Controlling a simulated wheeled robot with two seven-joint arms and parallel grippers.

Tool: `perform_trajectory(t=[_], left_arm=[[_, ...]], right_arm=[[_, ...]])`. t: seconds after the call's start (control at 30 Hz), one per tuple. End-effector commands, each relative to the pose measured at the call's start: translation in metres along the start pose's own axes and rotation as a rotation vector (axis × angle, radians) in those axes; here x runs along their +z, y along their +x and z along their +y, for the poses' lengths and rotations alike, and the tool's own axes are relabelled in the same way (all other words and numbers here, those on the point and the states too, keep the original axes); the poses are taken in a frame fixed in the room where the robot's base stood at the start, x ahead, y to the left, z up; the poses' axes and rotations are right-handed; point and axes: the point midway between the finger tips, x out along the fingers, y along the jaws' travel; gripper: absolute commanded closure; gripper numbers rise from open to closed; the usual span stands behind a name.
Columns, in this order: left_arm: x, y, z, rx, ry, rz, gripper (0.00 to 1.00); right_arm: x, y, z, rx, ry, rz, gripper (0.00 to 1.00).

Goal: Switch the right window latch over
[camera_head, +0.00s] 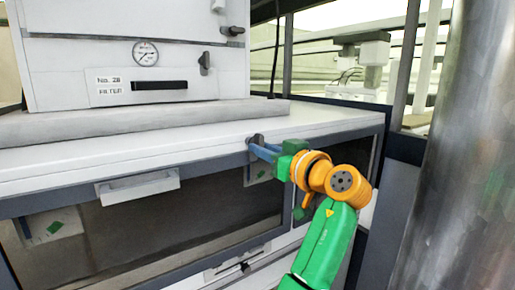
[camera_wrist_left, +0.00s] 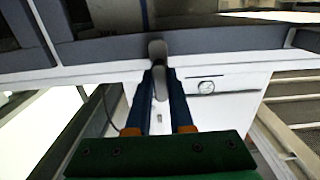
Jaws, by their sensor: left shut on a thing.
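The right window latch (camera_head: 254,139) is a small grey lever at the upper right of the dark window's frame, on the white tunnel housing. My left gripper (camera_head: 262,150), with blue fingers and a green body, reaches it from the right and front. In the left wrist view the grey latch (camera_wrist_left: 157,48) stands between the two blue fingers (camera_wrist_left: 163,78), which are shut on it. The fingers partly hide the latch in the head view, so its exact turn is hard to tell. My right gripper is not in view.
A white handle (camera_head: 137,187) sticks out from the window (camera_head: 185,222) to the left. A white filter box (camera_head: 140,60) with a round gauge (camera_head: 145,53) and black handle stands above on the housing. A shiny metal column (camera_head: 462,150) fills the right side.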

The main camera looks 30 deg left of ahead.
Motion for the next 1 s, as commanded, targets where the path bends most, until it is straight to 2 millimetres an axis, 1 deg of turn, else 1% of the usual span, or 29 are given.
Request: perform_trajectory(t=[0.03,0.4,0.43,0.47,0.5,0.53,0.83,0.87,0.93,1.0], left_arm=[[-0.005,0.0,-0.001,-0.002,-0.009,0.011,1.0],[-0.005,0.0,-0.001,-0.003,-0.012,0.011,1.0],[-0.005,0.0,-0.001,-0.003,-0.012,0.011,0.75],[-0.004,0.0,-0.001,-0.003,-0.011,0.01,0.67],[-0.004,0.0,-0.001,-0.003,-0.011,0.009,0.56],[-0.004,0.0,-0.001,-0.003,-0.01,0.008,0.5],[0.0,-0.002,0.0,0.0,-0.007,0.004,0.5],[0.001,-0.006,0.0,0.0,-0.007,0.005,0.5],[0.003,-0.019,-0.002,0.001,-0.009,0.005,0.5],[0.003,-0.035,-0.004,0.003,-0.01,0.005,0.5]], right_arm=[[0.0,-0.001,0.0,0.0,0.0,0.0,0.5],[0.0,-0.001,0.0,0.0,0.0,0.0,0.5],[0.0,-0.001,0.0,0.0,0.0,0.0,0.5],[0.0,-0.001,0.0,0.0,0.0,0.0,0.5],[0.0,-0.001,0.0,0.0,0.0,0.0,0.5],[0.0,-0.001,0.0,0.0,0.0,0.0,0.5],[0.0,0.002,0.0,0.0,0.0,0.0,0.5],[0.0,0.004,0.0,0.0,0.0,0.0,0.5],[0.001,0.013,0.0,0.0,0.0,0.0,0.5],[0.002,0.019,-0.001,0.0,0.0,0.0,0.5]])
